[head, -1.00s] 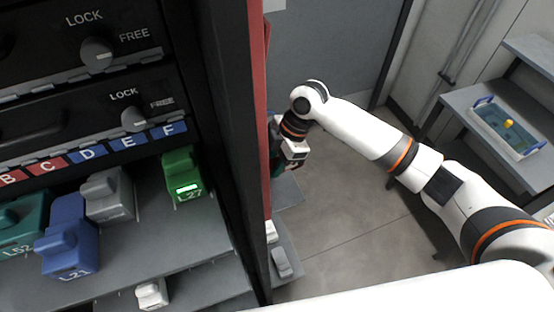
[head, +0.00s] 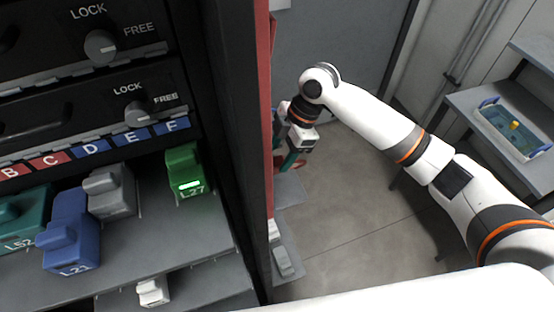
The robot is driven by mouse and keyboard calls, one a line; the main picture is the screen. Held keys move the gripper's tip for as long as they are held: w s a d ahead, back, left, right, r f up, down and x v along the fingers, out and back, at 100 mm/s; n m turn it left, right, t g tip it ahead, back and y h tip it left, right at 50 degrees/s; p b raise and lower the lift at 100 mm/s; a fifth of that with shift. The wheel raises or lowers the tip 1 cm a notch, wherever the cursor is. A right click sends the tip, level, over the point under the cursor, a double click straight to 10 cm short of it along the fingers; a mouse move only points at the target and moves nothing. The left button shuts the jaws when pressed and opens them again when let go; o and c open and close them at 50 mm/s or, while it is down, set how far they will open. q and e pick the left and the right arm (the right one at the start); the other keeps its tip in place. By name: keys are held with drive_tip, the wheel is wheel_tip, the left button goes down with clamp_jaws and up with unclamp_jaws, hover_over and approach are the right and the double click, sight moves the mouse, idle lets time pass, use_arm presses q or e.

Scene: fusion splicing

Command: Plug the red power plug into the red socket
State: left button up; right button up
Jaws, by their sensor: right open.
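My right gripper (head: 292,158) is beyond the right edge of the rack, at the middle of the head view. It is open, with its fingers pointing down and partly hidden by the rack edge. A small teal part shows at its fingers; I cannot tell what it is. A small red patch (head: 277,161) shows beside the fingers, too small and too hidden to tell as plug or socket. I cannot make out the red power plug or the red socket clearly. My left gripper is not in view.
The black rack with a red side edge (head: 263,100) fills the left. Its shelf (head: 150,225) holds a green box (head: 184,168), a grey box (head: 110,192), a blue box (head: 70,235) and a teal box (head: 22,225). A blue-rimmed tray (head: 510,128) stands at right. The floor between is clear.

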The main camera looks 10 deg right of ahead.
drive_tip(key=b+v, duration=0.1)
drive_tip(key=v, duration=0.7)
drive_tip(key=shift+r, duration=0.25)
drive_tip(key=shift+d+f, duration=0.1)
